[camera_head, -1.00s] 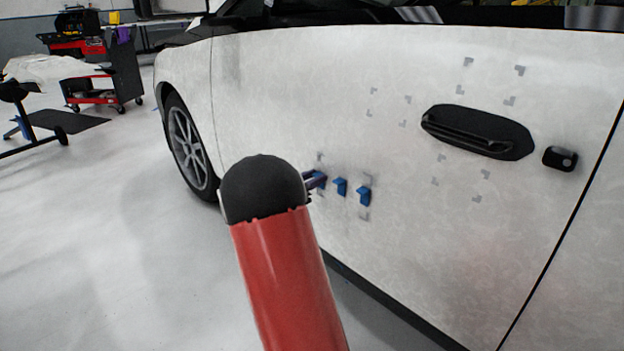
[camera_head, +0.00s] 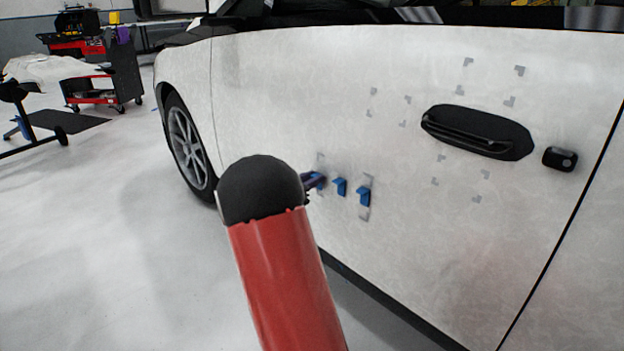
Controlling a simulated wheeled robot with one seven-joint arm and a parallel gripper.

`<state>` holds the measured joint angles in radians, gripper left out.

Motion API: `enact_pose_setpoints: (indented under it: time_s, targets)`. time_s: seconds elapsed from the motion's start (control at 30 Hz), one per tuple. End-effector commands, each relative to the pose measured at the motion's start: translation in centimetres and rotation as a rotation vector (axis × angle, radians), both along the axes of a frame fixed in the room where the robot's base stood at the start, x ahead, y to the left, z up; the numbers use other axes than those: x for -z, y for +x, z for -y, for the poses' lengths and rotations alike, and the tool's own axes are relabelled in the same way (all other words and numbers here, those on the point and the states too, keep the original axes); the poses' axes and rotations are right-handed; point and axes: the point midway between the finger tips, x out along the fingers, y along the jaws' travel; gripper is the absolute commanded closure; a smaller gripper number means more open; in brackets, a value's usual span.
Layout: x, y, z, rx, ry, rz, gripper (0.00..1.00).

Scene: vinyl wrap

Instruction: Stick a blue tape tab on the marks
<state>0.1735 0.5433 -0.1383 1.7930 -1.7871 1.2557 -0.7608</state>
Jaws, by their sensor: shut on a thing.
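The blue tape tabs sit in a row low on the white car door (camera_head: 270,110). The right tab (camera_head: 363,197) and the middle tab (camera_head: 340,187) stick out from the door, free of my gripper. My gripper (camera_head: 314,181) is shut on the left blue tab (camera_head: 319,180), at the door surface; its fingers are small and mostly hidden behind my red arm. Grey corner marks show on the door: an upper right group (camera_head: 519,71), a left group (camera_head: 407,99), and a group below the handle (camera_head: 485,174). Grey patches (camera_head: 365,212) show around the row of tabs.
A black door handle (camera_head: 478,132) and a small black lock piece (camera_head: 560,159) stand out from the door. The front wheel (camera_head: 187,145) is at left. A tool cart (camera_head: 118,75) stands farther back. The floor (camera_head: 110,240) at left is clear.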

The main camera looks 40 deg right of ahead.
Motion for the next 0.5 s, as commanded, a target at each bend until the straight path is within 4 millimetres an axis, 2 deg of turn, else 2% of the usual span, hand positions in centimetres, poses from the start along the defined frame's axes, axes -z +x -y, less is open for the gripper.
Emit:
enact_pose_setpoints:
  time_s: [0.5]
  targets:
    - [-0.01, -0.1, -0.67, 0.001, 0.0, 0.0, 1.0]
